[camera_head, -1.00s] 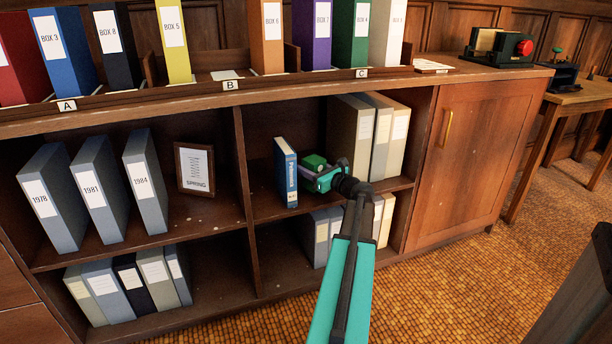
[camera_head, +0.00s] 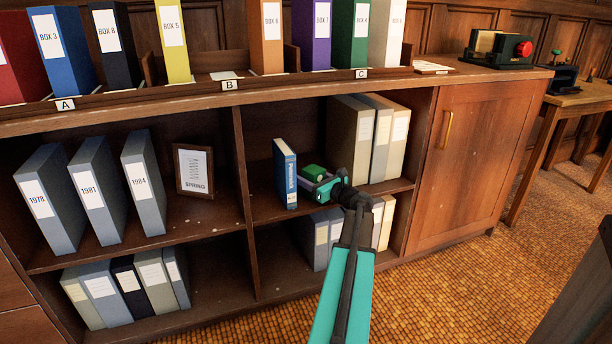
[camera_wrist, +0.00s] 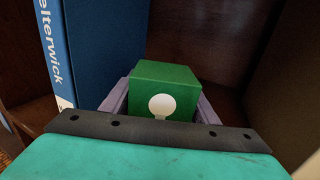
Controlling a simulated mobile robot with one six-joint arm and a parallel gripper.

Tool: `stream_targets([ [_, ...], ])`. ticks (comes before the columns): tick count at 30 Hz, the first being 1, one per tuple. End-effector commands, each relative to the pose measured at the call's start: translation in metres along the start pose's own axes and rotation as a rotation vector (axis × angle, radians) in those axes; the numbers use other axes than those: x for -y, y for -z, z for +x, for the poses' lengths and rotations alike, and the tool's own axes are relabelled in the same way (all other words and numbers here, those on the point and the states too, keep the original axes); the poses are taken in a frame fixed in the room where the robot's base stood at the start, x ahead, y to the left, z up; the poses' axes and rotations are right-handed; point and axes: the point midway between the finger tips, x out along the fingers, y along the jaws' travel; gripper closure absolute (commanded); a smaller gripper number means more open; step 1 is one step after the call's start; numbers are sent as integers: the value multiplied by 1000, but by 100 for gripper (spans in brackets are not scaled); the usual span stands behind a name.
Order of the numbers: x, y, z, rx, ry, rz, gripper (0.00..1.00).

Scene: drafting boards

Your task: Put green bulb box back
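The green bulb box (camera_head: 313,171) is a small green block inside the right middle compartment of the cabinet. In the wrist view the green bulb box (camera_wrist: 165,85) shows a pale bulb mark on its near face. My gripper (camera_head: 314,183) reaches into that compartment from the front. In the wrist view its fingers (camera_wrist: 160,112) lie close along both sides of the box, and the gripper appears shut on it. The box is at or just above the shelf board (camera_head: 268,208); I cannot tell whether it touches. Its underside is hidden.
A blue book (camera_head: 285,174) stands just left of the box; it also shows in the wrist view (camera_wrist: 95,50). Cream binders (camera_head: 383,140) stand to the right. Coloured box files, including a green one (camera_head: 351,35), line the cabinet top. A framed notice (camera_head: 194,170) stands left of the divider.

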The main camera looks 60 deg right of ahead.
Motion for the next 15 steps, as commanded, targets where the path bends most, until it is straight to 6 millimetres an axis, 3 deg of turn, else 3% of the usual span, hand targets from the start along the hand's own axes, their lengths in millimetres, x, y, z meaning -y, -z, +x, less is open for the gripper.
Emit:
stream_targets([
  [7,0,-4,-2,0,0,-1,46],
  [15,-1,-5,-32,0,2,0,46],
])
